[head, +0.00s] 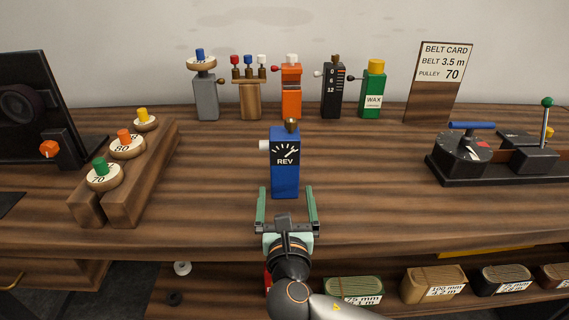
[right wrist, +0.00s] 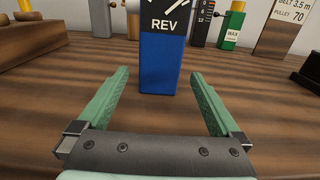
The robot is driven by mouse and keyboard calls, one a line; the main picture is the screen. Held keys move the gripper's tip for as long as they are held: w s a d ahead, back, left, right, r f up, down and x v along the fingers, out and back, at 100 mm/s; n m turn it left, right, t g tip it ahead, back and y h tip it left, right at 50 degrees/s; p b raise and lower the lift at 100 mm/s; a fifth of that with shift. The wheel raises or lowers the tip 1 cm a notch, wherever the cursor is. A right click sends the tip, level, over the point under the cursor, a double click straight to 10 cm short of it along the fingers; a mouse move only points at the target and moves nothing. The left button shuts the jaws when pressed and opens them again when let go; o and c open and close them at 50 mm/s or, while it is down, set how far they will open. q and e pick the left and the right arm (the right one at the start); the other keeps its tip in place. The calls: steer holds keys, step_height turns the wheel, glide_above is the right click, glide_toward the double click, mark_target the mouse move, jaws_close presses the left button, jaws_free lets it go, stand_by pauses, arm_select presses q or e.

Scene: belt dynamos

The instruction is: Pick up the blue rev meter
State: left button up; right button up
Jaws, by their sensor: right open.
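The blue rev meter (head: 285,176) stands upright near the middle of the wooden bench. It has a black dial face marked REV, a white stub on its left side and a dark knob on top. My right gripper (head: 286,190) is open, its two green fingers pointing toward the meter from the front. In the right wrist view the meter's lower body (right wrist: 162,62) stands just beyond and between the open fingertips (right wrist: 159,73), and its top is cut off. The fingers look apart from it. My left gripper is not in view.
Behind stand a grey tool (head: 206,98), an orange one (head: 291,93), a black one (head: 332,92), a green WAX bottle (head: 373,95) and a belt card (head: 438,85). A pulley rack (head: 135,190) is left, a black lever device (head: 470,165) right. Bench around the meter is clear.

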mark_target(285, 184)
steer(key=w+b, duration=0.1)
steer(key=w, duration=0.6)
steer(key=shift+w, duration=0.2)
steer(key=shift+c, duration=0.4)
jaws_close()
stand_by(0.5)
